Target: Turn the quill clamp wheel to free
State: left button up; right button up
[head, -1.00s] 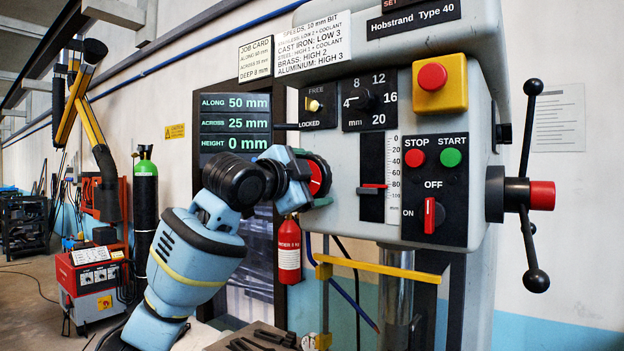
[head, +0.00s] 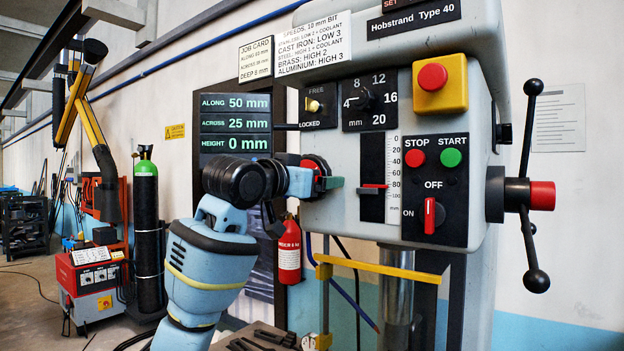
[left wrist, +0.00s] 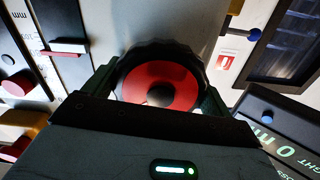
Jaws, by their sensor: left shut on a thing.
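The clamp wheel is a round red-faced wheel with a dark ridged rim and dark hub, on the left side of the drill head. In the head view (head: 311,163) it is partly hidden by my left gripper (head: 326,181). In the left wrist view the wheel (left wrist: 160,69) sits between the two fingers of my left gripper (left wrist: 160,88), which is shut on its rim from both sides. My right gripper is not in view.
To the right are the STOP/START panel (head: 434,190), a yellow box with a red button (head: 439,84) and the feed handle (head: 528,195). A display board (head: 235,122) stands close behind my left arm. A red extinguisher (head: 289,250) hangs below. A yellow bar (head: 375,268) crosses under the head.

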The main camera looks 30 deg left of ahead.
pick_arm(q)
jog(key=n, duration=0.5)
jog(key=shift+n, duration=0.3)
jog(key=n, duration=0.4)
jog(key=shift+n, duration=0.4)
jog(key=o, duration=0.9)
jog(key=shift+c, duration=0.2)
jog(key=shift+s, duration=0.1)
jog(key=s, duration=0.7)
jog(key=shift+s+a, duration=0.3)
